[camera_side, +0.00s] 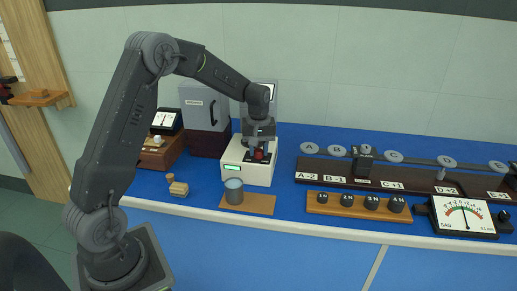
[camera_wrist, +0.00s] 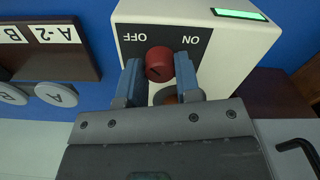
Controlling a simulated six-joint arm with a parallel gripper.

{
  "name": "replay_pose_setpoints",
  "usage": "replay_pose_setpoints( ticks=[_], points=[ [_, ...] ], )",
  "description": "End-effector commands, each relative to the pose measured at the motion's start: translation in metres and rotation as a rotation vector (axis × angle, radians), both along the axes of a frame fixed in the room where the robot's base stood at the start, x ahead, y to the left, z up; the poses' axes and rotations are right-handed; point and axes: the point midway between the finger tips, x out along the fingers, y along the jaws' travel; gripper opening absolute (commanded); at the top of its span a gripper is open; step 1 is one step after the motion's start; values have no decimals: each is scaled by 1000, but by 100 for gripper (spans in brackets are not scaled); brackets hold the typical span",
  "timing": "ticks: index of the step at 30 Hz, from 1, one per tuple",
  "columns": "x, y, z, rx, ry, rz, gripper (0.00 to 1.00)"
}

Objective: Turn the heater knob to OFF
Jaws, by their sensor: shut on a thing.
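The heater is a white box (camera_side: 235,172) on the blue bench, with a lit green display (camera_wrist: 240,14). Its dark panel (camera_wrist: 200,48) carries the words OFF on the left and ON on the right, upside down in the wrist view. The red knob (camera_wrist: 159,64) sits between these words; it also shows as a small red spot in the side view (camera_side: 259,154). My gripper (camera_wrist: 158,70) is over the panel, its two blue-grey fingers shut on the knob from both sides. Which word the knob points to cannot be told.
A grey beaker (camera_side: 234,191) stands on a wooden board (camera_side: 262,205) in front of the heater. A grey cabinet (camera_side: 203,105) stands behind left. A dark labelled rail (camera_side: 330,176), a block with dark knobs (camera_side: 327,206) and a meter (camera_side: 463,215) lie right. A small wooden piece (camera_side: 178,188) lies left.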

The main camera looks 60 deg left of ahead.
Motion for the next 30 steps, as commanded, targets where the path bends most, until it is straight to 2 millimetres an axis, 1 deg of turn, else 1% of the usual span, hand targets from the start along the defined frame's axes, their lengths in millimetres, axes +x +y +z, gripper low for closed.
replay_pose_setpoints(
  ticks=[8,9,16,23,25,28,30],
  points=[
    [1,0,2,1,-4,1,7],
    [1,0,2,1,-4,1,35],
    [0,0,1,1,-2,0,57],
    [0,0,1,0,-1,-1,57],
    [0,0,4,1,-2,-1,57],
    [1,0,14,2,-5,-1,57],
    [1,0,26,2,-6,-1,57]
  ],
)
